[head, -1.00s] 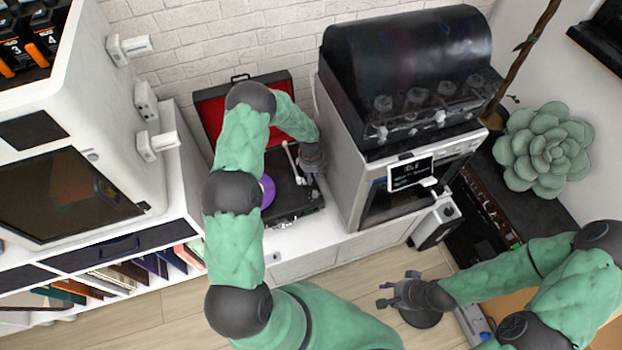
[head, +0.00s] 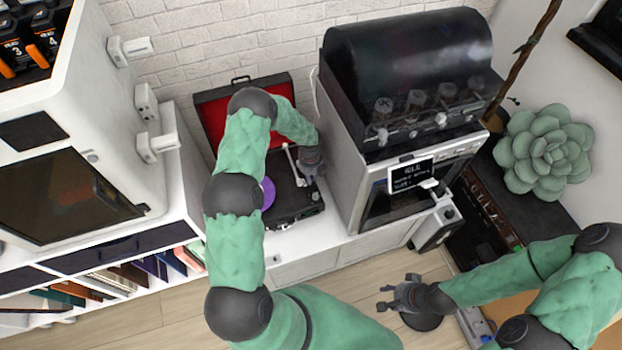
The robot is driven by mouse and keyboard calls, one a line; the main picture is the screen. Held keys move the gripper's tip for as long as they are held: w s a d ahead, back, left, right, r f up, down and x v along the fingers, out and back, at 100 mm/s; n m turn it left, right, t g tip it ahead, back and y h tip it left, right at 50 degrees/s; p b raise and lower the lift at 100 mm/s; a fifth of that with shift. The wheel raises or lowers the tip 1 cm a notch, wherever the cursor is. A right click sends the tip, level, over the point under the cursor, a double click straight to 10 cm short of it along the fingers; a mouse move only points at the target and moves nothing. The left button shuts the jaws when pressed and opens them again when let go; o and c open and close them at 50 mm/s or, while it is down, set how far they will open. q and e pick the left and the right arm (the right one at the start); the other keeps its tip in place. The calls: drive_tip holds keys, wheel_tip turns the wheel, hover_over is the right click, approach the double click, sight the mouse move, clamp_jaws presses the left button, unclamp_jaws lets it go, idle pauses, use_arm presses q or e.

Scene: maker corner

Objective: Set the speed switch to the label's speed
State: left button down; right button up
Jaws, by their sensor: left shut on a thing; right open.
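A turntable (head: 285,211) in a black case with a red-lined open lid (head: 213,112) sits on the white cabinet against the brick wall. A purple record label (head: 268,192) shows on its platter, partly hidden behind my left arm. My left gripper (head: 312,172) points down over the right side of the turntable, near the white tonearm (head: 291,160). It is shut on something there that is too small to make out. The speed switch and any writing on the label cannot be made out. My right gripper (head: 387,297) is open and empty, low over the floor at lower right.
A 3D printer (head: 345,185) with a dark hood and a small screen (head: 411,175) stands close right of the turntable. A white cabinet unit (head: 60,190) stands at left. A succulent (head: 543,150) is at right. Wooden floor (head: 340,285) lies in front.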

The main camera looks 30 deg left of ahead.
use_arm(q)
drive_tip(key=shift+w+a, duration=0.15)
drive_tip(key=shift+w, duration=0.1)
drive_tip(key=c, duration=1.3)
unclamp_jaws()
drive_tip(key=shift+r, duration=0.1)
wheel_tip(320, 180, up, 12)
drive_tip(key=shift+f, duration=0.1)
